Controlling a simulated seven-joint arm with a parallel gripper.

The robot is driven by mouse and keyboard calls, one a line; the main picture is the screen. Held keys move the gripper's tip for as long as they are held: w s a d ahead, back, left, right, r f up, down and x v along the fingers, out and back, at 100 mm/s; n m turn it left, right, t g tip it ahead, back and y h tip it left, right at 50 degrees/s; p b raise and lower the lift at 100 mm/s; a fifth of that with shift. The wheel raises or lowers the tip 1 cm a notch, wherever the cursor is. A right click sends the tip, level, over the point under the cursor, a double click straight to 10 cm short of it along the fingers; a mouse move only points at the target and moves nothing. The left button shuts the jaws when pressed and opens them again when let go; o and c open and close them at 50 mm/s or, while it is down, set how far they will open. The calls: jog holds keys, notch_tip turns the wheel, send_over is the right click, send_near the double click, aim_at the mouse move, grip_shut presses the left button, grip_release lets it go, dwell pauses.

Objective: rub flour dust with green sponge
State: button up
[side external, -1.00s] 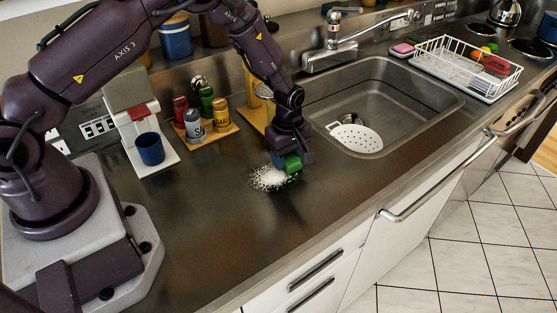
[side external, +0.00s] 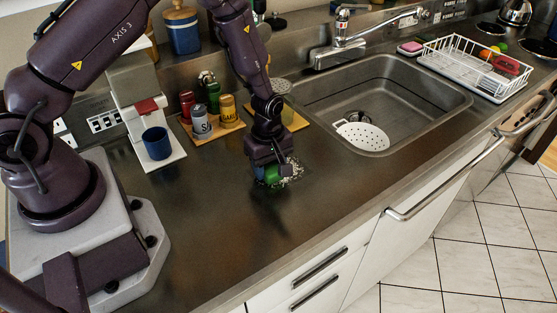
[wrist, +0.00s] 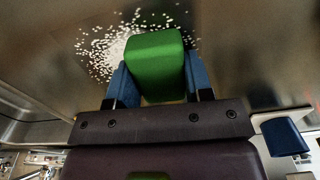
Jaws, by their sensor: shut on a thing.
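The green sponge (side external: 271,174) is held in my gripper (side external: 268,172), low at the steel counter. In the wrist view the sponge (wrist: 156,62) sits between the two blue fingers of my gripper (wrist: 157,82), which are shut on it. The white flour dust (side external: 293,172) lies on the counter, to the right of the sponge in the side view and partly hidden behind my gripper. In the wrist view the flour dust (wrist: 108,50) spreads as specks beyond and to the left of the sponge. Whether the sponge touches the counter is hard to tell.
A sink (side external: 376,88) with a white strainer (side external: 362,136) lies to the right. A spice board (side external: 212,132) with several jars and a coffee machine with a blue cup (side external: 157,143) stand to the left. The front counter is clear.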

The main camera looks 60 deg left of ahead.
aim_at(257, 180)
jog(key=shift+s, duration=1.6)
jog(key=shift+s+r, duration=0.1)
jog(key=shift+r, duration=0.1)
notch_tip(257, 180, up, 8)
jog(key=shift+f, duration=0.25)
jog(key=shift+d, duration=0.1)
